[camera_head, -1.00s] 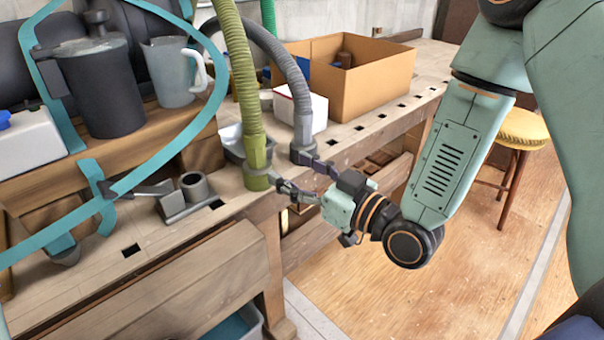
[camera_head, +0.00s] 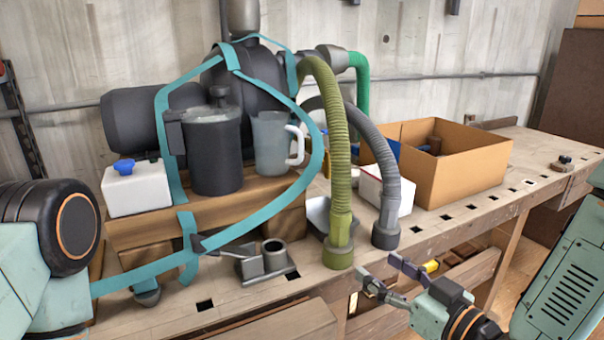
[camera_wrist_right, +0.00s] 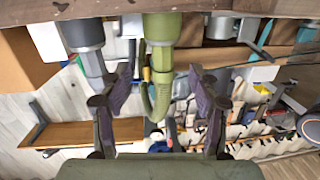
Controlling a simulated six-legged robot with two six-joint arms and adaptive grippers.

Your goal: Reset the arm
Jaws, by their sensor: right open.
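My right gripper (camera_head: 382,272) is at the lower right of the head view, in front of the workbench edge. Its two fingers are spread apart with nothing between them. In the right wrist view (camera_wrist_right: 160,88) the dark fingers stand apart, with the green hose (camera_wrist_right: 161,28) showing beyond and between them. The green hose (camera_head: 340,150) and the grey hose (camera_head: 386,185) stand with their lower ends on the bench, just behind the gripper. Part of my left arm (camera_head: 50,235) shows at the left edge; its gripper is out of view.
The workbench (camera_head: 470,222) holds a cardboard box (camera_head: 465,175), a white box (camera_head: 370,190), a dark canister (camera_head: 213,155), a clear jug (camera_head: 270,145) and a metal holder (camera_head: 265,262). Floor shows at the far right.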

